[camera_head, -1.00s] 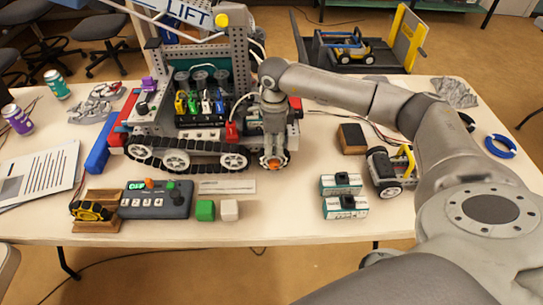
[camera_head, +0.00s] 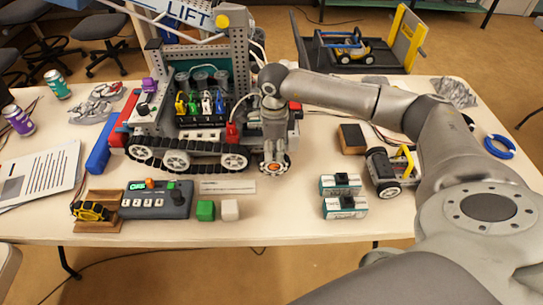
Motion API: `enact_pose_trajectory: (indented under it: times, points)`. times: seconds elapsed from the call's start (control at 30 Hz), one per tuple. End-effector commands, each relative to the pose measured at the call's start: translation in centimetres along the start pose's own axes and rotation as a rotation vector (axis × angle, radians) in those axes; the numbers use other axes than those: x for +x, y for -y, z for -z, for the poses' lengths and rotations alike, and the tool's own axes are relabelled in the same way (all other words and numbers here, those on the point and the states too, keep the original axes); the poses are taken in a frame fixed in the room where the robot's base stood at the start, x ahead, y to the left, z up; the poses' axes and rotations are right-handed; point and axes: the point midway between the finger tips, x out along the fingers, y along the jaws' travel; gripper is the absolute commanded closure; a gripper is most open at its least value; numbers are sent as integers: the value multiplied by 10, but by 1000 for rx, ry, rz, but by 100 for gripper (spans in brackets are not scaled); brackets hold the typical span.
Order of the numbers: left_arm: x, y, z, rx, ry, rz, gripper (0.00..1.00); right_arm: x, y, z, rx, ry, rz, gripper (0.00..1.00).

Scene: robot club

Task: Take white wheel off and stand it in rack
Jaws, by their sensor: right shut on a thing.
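My right gripper (camera_head: 273,153) reaches down at the right front end of the tracked robot (camera_head: 195,125). It is shut on a pale wheel with an orange hub (camera_head: 272,167), which I take for the white wheel. The wheel is upright, facing me, just right of the black track. The fingers hide part of it, and I cannot tell whether it is still on its axle. A wooden stand (camera_head: 97,225), which may be the rack, is at the front left and holds a black and yellow wheel (camera_head: 90,211). My left gripper is not in view.
A grey control box (camera_head: 157,204) is right of the stand. Battery-like boxes (camera_head: 345,207) and a small wheeled robot (camera_head: 390,172) are at the right.

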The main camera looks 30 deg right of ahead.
Motion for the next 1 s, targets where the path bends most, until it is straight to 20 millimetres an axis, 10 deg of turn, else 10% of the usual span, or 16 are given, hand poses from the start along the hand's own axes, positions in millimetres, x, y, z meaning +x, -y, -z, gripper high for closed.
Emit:
enact_pose_trajectory:
  times: [1.0]
  points:
    - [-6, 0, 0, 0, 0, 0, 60, -1, -21, 0, -1, 0, 0, 98]
